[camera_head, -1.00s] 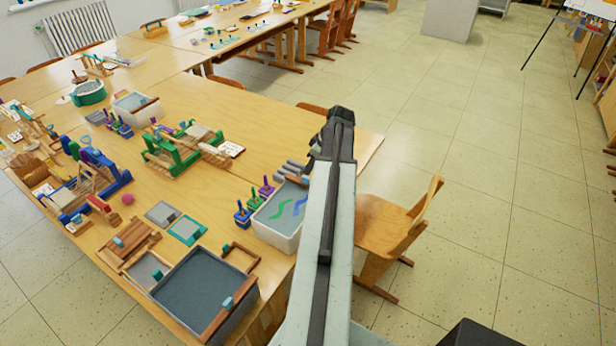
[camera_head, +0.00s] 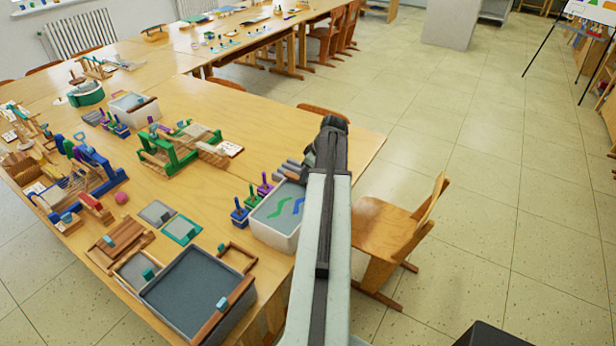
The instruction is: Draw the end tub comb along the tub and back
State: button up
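A large grey tub (camera_head: 186,286) stands at the near end of the table. A brown comb bar (camera_head: 229,309) with a small blue-teal grip (camera_head: 222,304) lies along its right rim. A white tub (camera_head: 273,237) with green and blue wavy lines stands farther right, partly behind my arm. Another white tub (camera_head: 130,112) with a dark brown bar across its right edge stands farther back. My black gripper (camera_head: 327,143) is at the far end of my raised arm, over the table's right side and apart from the combs. Its fingers cannot be made out.
Green and blue looms crowd the table's left. A wooden chair (camera_head: 392,235) stands right of my arm; open floor lies beyond.

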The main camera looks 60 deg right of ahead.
grip_shut()
dwell(1.3)
